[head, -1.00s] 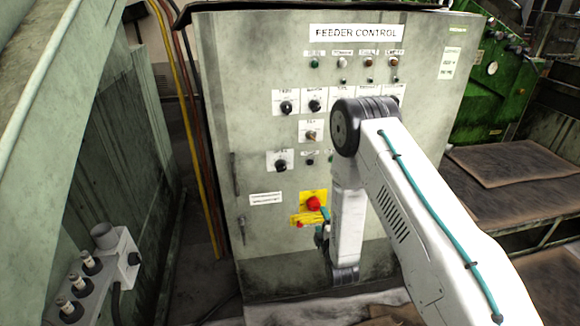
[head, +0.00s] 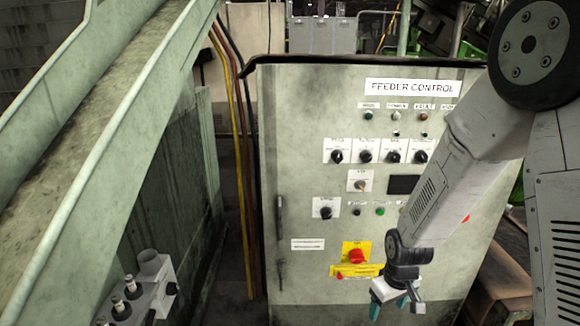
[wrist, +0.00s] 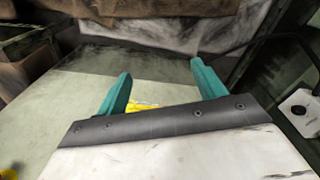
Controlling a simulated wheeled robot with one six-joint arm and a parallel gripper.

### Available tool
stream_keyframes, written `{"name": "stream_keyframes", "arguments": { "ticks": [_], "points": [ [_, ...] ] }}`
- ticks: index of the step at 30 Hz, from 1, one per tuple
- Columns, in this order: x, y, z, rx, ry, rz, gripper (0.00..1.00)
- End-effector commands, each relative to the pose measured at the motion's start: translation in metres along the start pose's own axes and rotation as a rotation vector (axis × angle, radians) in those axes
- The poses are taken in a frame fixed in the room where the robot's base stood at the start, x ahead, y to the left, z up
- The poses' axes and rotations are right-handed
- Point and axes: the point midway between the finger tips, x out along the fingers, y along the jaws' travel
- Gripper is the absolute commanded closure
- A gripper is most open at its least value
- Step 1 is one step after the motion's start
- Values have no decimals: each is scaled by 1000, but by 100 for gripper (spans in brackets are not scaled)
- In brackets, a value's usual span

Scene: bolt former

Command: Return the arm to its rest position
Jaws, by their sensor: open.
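My gripper (head: 396,303) hangs at the end of my white arm in the lower right of the head view, in front of the lower part of the feeder control cabinet (head: 310,215). In the wrist view my gripper (wrist: 160,85) shows two teal fingers spread wide apart, with nothing held between them. My arm covers part of the cabinet's right side. A red emergency button (head: 357,257) on a yellow plate sits on the cabinet front, left of and above my gripper and apart from it in the picture.
Knobs (head: 365,155) and lamps fill the cabinet's upper front. A pale green sloping chute (head: 110,130) stands at left. A grey box with several plugs (head: 148,285) is at lower left. Yellow and brown pipes (head: 235,150) run beside the cabinet. Brown sheets (head: 505,290) lie at right.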

Motion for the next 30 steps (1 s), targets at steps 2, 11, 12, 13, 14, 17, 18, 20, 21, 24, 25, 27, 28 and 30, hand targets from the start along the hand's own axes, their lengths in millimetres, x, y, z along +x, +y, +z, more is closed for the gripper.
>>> {"name": "stream_keyframes", "arguments": {
  "ticks": [2, 11, 12, 13, 14, 17, 18, 20, 21, 24, 25, 27, 28, 30],
  "points": [
    [-39, -5, 16, 60, -45, -16, 31],
    [-159, -28, 94, 253, -200, -45, 31],
    [-174, -32, 105, 273, -212, -45, 31],
    [-184, -34, 113, 287, -220, -44, 31],
    [-193, -37, 121, 300, -225, -44, 31],
    [-224, -45, 146, 339, -233, -38, 31],
    [-234, -48, 156, 351, -229, -36, 31],
    [-250, -52, 170, 365, -215, -30, 31],
    [-258, -55, 178, 371, -200, -26, 31],
    [-277, -60, 193, 375, -138, -13, 31],
    [-282, -60, 195, 376, -112, -8, 31],
    [-292, -62, 200, 378, -56, 3, 31],
    [-295, -62, 201, 379, -36, 6, 31],
    [-303, -63, 204, 381, 5, 14, 31]
  ]
}}
